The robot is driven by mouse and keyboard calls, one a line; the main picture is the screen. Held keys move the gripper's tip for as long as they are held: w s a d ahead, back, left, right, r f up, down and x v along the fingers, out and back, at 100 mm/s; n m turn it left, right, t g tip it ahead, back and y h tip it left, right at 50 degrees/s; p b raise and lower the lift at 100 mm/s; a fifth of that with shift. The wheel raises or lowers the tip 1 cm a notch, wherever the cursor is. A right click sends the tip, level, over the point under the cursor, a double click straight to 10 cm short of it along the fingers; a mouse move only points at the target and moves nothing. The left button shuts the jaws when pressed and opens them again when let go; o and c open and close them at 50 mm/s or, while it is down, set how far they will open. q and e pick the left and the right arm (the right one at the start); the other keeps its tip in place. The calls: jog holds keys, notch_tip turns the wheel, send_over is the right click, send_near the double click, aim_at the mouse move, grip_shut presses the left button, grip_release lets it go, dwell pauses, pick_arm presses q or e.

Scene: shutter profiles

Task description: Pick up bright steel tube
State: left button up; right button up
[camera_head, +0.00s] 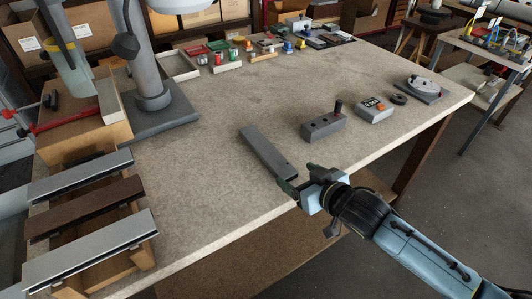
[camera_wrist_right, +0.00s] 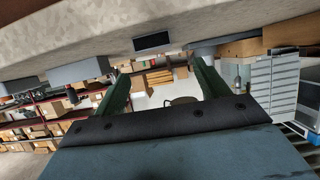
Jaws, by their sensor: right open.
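A long grey rectangular tube (camera_head: 268,152), which I take for the bright steel tube, lies on the worktable and points towards the front edge. In the right wrist view an end with a dark opening, apparently this tube's (camera_wrist_right: 153,41), shows ahead between the fingers. My right gripper (camera_head: 302,182) is at the table's front edge, by the tube's near end. It is open, with two green fingers spread and nothing between them in the wrist view (camera_wrist_right: 160,72). I cannot tell whether a finger touches the tube. My left gripper is not in view.
A grey block with holes (camera_head: 323,126), an orange-labelled box (camera_head: 374,109) and a round device (camera_head: 423,86) stand right of the tube. A wooden rack (camera_head: 140,251) holding grey and brown profiles is at left. The table (camera_head: 205,165) left of the tube is clear.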

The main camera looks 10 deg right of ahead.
aim_at(281, 165)
jog(key=x, duration=0.5)
jog(key=b+x, duration=0.1)
jog(key=x, duration=0.2)
jog(key=shift+w+d+f, duration=0.1)
jog(key=shift+d+f, duration=0.1)
jog(key=shift+d, duration=0.05)
jog(key=shift+w+a+f, duration=0.15)
jog(key=shift+w, duration=0.2)
jog(key=c, duration=1.4)
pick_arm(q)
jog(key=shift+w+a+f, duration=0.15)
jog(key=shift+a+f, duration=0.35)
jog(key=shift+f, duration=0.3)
pick_arm(e)
jog(key=shift+c, duration=0.2)
